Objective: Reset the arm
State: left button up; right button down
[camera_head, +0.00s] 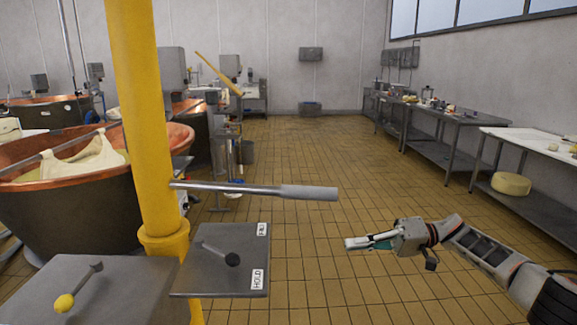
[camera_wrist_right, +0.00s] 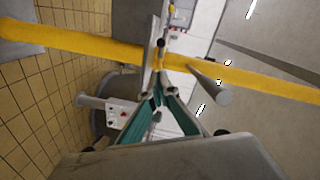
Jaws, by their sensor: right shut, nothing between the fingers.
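A metal arm with a thick grey handle (camera_head: 308,193) sticks out level to the right from a yellow post (camera_head: 143,110). In the right wrist view, a grey cylinder (camera_wrist_right: 208,80) that looks like this handle points toward the camera beside the yellow post (camera_wrist_right: 80,44). My right gripper (camera_head: 350,243) is shut and empty, to the right of the handle and lower in the head view, not touching it. Its closed fingertips show in the wrist view (camera_wrist_right: 158,66), left of the cylinder. My left gripper is not in view.
Another panel (camera_head: 120,290) has a yellow-knobbed lever (camera_head: 64,303). Copper vats (camera_head: 40,215) stand left, tables (camera_head: 450,115) right. Tiled floor (camera_head: 310,150) between is clear.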

jog(key=s+a+f+t, duration=0.5)
jog(key=a+f+t, duration=0.1)
jog(key=a+f, duration=0.25)
jog(key=s+a+f+t, duration=0.6)
jog(key=a+f, duration=0.1)
jog(key=f, duration=0.3)
jog(key=s+d+f+h, duration=0.7)
jog(key=s+d+f, duration=0.1)
jog(key=s, duration=0.3)
jog(key=s+d+f+h, duration=0.7)
jog(key=s+d+f, duration=0.2)
jog(key=s+d, duration=0.2)
jog(key=shift+s+d+f+m+g, duration=0.2)
jog(key=shift+s+f+m+g, duration=0.1)
jog(key=shift+s, duration=0.1)
jog(key=shift+a, duration=0.15)
